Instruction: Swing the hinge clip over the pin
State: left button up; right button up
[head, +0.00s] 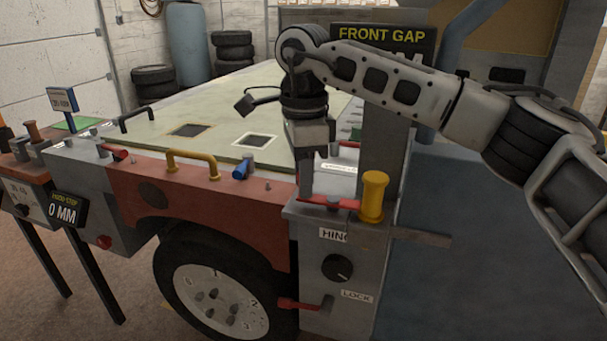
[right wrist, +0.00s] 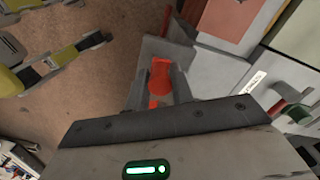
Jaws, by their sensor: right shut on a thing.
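The red hinge clip (head: 330,202) lies flat on top of the grey post (head: 300,215), above a label partly reading "HIN". My right gripper (head: 306,190) points down over the clip's left part. In the right wrist view, its two fingers (right wrist: 163,80) are closed on a red piece (right wrist: 160,72), which appears to be the clip. A thick yellow cylinder (head: 373,196) stands upright at the clip's right end. I cannot tell whether it is the pin, or whether the clip passes over a pin. My left gripper is not in view.
A black knob (head: 337,268) and a red lever (head: 305,304) by a "LOCK" label are on the post's front. A yellow handle (head: 193,165) and a blue knob (head: 241,170) stand along the bench edge. A "FRONT GAP" sign (head: 380,38) stands behind my right arm.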

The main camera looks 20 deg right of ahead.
jog(key=shift+r, duration=0.1)
jog(key=o, duration=1)
pick_arm(q)
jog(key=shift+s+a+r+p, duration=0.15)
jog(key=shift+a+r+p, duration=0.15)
jog(key=shift+p, duration=0.7)
pick_arm(e)
notch_tip(320, 180, up, 16)
jog(key=shift+f, duration=0.1)
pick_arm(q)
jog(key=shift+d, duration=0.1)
